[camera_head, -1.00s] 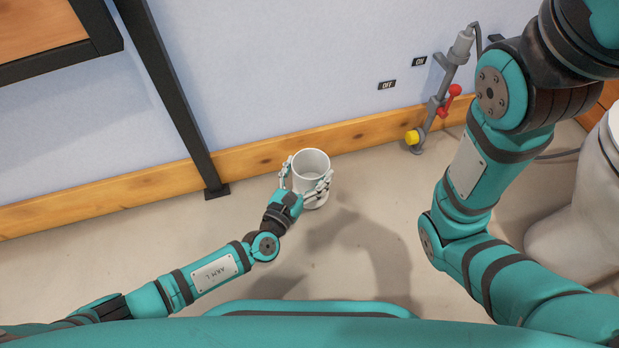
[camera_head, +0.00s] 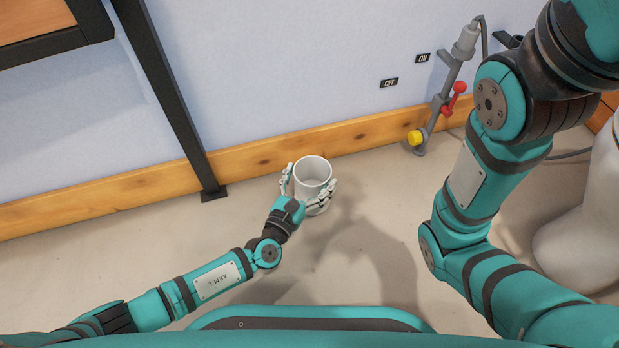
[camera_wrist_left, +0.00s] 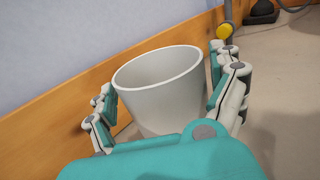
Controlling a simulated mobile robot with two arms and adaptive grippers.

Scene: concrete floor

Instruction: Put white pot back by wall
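The white pot (camera_head: 313,169) stands upright on the floor close to the wooden baseboard. It is empty inside and fills the middle of the left wrist view (camera_wrist_left: 165,88). My left gripper (camera_head: 310,181) is around the pot from the near side, with one finger set on each side. The fingers are spread open, and a gap shows between the right-hand finger and the pot. In the left wrist view the left-hand fingers are very close to the pot's side; whether they touch is unclear. My right gripper is out of view; only the right arm shows.
The wooden baseboard (camera_head: 247,160) runs along the pale blue wall (camera_head: 270,70). A black post (camera_head: 170,95) stands left of the pot. A grey pipe with a red lever (camera_head: 447,98) and yellow knob (camera_head: 415,138) is to the right. Floor between the pot and pipe is clear.

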